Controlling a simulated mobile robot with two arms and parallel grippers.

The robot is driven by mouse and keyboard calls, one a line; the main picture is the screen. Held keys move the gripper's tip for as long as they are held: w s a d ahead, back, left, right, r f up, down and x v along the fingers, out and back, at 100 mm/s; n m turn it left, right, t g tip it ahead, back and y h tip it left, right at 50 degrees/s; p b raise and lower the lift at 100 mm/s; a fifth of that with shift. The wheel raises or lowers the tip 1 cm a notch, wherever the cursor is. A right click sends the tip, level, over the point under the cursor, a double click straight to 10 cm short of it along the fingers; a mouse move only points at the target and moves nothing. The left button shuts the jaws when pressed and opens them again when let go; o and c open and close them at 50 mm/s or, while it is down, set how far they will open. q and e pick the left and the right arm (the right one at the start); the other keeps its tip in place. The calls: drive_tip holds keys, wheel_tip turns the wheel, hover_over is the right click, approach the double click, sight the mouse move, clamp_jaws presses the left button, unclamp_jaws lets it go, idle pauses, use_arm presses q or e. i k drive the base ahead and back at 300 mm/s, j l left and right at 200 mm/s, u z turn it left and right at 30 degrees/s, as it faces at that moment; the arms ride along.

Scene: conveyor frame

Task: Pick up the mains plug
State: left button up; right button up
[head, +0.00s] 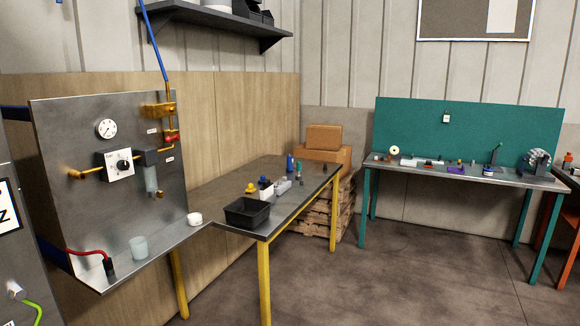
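I cannot clearly make out a mains plug. A small black end piece (110,266) joins a red cable (85,253) low on the left of the grey metal panel's shelf; it could be a plug, but it is too small to tell. A grey fitting (15,290) with a green-yellow lead (36,308) shows at the bottom left corner. Neither of my grippers is in view.
The metal panel (75,150) carries a gauge and brass pipes. A black bin (247,213) sits on the yellow-legged table. A green-backed bench (460,175) stands right. Floor between is clear.

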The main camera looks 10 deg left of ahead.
sight(289, 161)
drive_tip(key=i+z, duration=0.3)
drive_tip(key=i, duration=0.75)
drive_tip(key=i+u, duration=0.1)
drive_tip(key=i, duration=0.5)
drive_tip(key=i+l+u, duration=0.1)
drive_tip(key=i, duration=0.5)
drive_tip(key=i+l+u, duration=0.1)
drive_tip(key=i, duration=0.5)
drive_tip(key=l, duration=0.15)
